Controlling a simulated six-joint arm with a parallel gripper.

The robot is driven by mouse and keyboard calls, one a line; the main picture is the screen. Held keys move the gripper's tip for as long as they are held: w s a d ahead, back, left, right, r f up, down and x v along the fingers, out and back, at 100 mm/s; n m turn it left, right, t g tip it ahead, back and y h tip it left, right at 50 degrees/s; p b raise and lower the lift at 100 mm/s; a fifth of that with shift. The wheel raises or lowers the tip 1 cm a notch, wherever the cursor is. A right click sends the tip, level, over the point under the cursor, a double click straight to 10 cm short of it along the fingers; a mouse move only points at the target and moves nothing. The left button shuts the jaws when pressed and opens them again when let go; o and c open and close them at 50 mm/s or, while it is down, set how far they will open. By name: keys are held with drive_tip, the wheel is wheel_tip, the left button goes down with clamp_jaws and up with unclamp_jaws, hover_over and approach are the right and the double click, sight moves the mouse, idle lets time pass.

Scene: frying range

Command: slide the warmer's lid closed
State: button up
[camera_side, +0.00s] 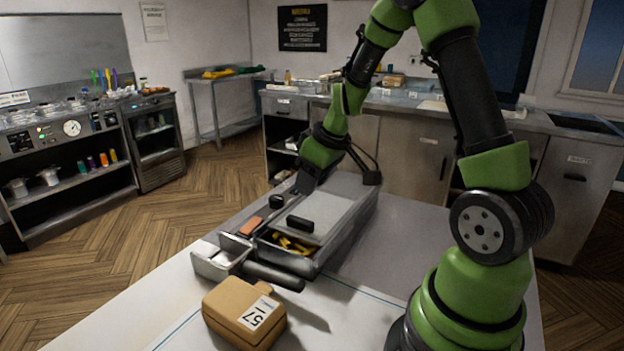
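The warmer (335,241) is a long grey metal box on the white table. Its grey lid (330,212) covers the rear part and has a dark knob (299,223) near its front edge. The front end is uncovered, and yellow food (291,244) shows inside. My gripper (305,188) points down at the far left side of the warmer, behind the knob and apart from it. Its fingertips are dark and small, so I cannot tell whether they are open or touch the warmer.
A brown box (232,304) labelled 57 stands in front of the warmer. A dark handle (273,276) sticks out at the warmer's near end, beside small metal trays (215,262). An orange-brown block (250,226) lies at the left. The table (345,315) is clear to the front right.

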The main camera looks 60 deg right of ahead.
drive_tip(key=shift+w+d, duration=0.15)
drive_tip(key=shift+d, duration=0.05)
drive_tip(key=c, duration=0.3)
drive_tip(key=d+y, duration=0.1)
drive_tip(key=d, duration=0.2)
drive_tip(key=w+d+f+y, duration=0.1)
drive_tip(key=d, duration=0.1)
drive_tip(key=shift+n+y, duration=0.3)
clamp_jaws()
drive_tip(key=s+d+y, duration=0.2)
drive_tip(key=d+y, duration=0.1)
drive_tip(key=d, duration=0.3)
approach(295, 233)
drive_tip(key=shift+n, duration=0.3)
drive_tip(key=w+d+f, duration=0.3)
drive_tip(key=d+f, duration=0.1)
drive_tip(key=shift+w+f, duration=0.4)
drive_tip(key=shift+a+r, duration=0.2)
drive_tip(key=shift+a, duration=1.55)
drive_tip(key=shift+a, duration=2.55)
